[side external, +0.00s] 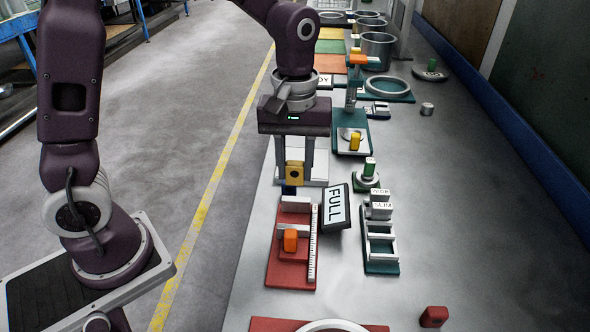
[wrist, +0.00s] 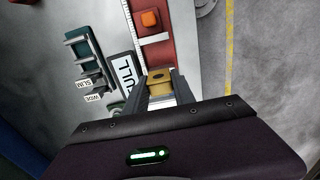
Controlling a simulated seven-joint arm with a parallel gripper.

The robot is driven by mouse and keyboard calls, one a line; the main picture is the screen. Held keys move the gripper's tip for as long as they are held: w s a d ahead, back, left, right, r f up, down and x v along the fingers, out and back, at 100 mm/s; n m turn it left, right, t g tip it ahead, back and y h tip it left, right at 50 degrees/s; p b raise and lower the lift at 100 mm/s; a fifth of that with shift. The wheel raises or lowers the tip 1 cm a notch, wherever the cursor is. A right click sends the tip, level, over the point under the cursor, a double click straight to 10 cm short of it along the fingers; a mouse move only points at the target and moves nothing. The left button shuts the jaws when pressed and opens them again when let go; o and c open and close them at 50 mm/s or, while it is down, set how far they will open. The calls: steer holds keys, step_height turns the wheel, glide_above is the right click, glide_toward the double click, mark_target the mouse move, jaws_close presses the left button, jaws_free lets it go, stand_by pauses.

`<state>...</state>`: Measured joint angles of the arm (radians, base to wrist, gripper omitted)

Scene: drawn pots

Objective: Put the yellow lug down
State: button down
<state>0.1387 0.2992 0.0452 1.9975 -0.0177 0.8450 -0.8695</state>
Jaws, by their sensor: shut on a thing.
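The yellow lug (side external: 294,172) is a small block with a dark round hole in its face. My gripper (side external: 293,181) is shut on it, with a finger on each side. In the wrist view the lug (wrist: 160,78) sits between the fingertips (wrist: 160,90). It is just behind the far end of a red stand in the side external view. A dark blue piece shows directly below the lug; I cannot tell whether they touch.
The red stand (side external: 291,277) carries an orange lug (side external: 290,240) and a white ruled strip (side external: 313,244). A tilted FULL sign (side external: 336,207) stands close to its right. A teal rack (side external: 381,264) with SLIM and WIDE blocks is further right.

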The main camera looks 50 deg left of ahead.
steer(key=w+a+f+m, duration=0.2)
steer(key=w+a+m, duration=0.4)
steer(key=a+m, duration=0.2)
steer(key=shift+f+m, duration=0.3)
steer(key=shift+m, duration=0.2)
steer(key=shift+w+d, duration=0.1)
steer(key=w+d+n, duration=0.1)
steer(key=d, duration=0.2)
steer(key=d+n, duration=0.1)
steer(key=d, duration=0.3)
steer(key=w+d+n, duration=0.1)
steer(key=d, duration=0.2)
steer(key=shift+w+d+r+n, duration=0.3)
steer(key=shift+d+n, duration=0.05)
steer(key=shift+n, duration=0.05)
steer(key=s+d+n, duration=0.2)
steer(key=d+n, duration=0.3)
steer(key=d, duration=0.9)
steer(key=shift+d+r, duration=0.2)
steer(key=shift+r, duration=0.15)
steer(key=shift+f, duration=2.9)
steer(key=shift+f, duration=1.3)
